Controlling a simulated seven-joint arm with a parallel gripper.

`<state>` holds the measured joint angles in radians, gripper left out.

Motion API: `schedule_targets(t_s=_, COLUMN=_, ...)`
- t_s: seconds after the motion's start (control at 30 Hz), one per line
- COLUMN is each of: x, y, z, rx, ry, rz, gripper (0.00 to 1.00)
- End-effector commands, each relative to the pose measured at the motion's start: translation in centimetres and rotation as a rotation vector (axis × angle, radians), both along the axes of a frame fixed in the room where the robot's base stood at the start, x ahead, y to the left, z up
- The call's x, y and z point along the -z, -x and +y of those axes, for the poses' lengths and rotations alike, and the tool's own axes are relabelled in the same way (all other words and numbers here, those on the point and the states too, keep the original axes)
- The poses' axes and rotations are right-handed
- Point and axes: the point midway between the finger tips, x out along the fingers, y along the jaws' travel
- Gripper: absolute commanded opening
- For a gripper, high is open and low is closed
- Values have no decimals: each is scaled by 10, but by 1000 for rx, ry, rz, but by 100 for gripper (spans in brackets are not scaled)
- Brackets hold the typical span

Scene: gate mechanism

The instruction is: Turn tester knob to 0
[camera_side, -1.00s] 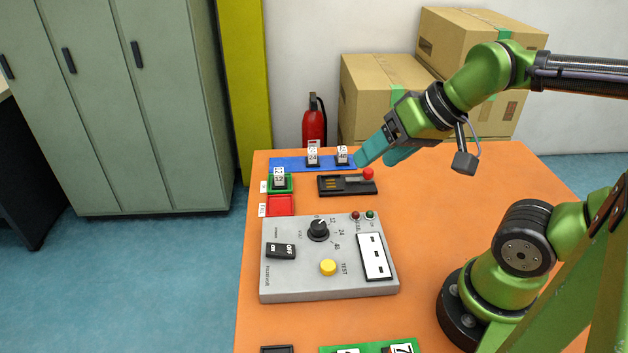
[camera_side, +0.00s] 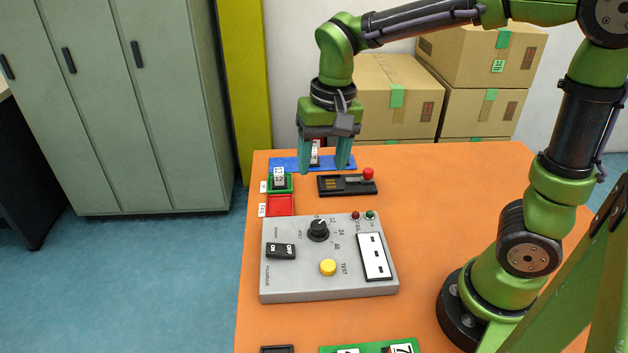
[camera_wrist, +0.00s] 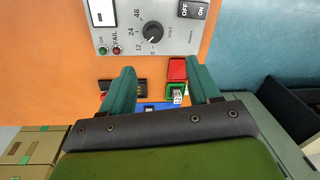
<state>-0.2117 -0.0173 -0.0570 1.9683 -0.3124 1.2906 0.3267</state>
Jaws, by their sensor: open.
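The grey tester (camera_side: 290,287) lies on the orange table and also shows in the wrist view (camera_wrist: 175,8). Its black knob (camera_side: 318,230) sits near the upper middle, with a scale from 0 to 48. In the wrist view the knob (camera_wrist: 153,31) has a light mark on the side by 0 and 12; I cannot tell its exact setting. My gripper (camera_side: 323,168) points down above the table's back edge, behind and apart from the tester. Its teal fingers are open and also show in the wrist view (camera_wrist: 160,76).
A blue strip (camera_side: 283,163) with number blocks is partly hidden by my fingers. Nearby are a green tray (camera_side: 288,188) with a block, an empty red tray (camera_side: 280,205) and a black device with red button (camera_side: 346,188).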

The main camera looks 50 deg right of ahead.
Motion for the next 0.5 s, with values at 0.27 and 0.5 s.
schedule_targets(t_s=0.27, x=-7, y=-12, z=-4, rx=233, ry=50, rz=97, gripper=61)
schedule_targets(t_s=0.5, x=27, y=-11, z=-4, rx=235, ry=50, rz=101, gripper=61)
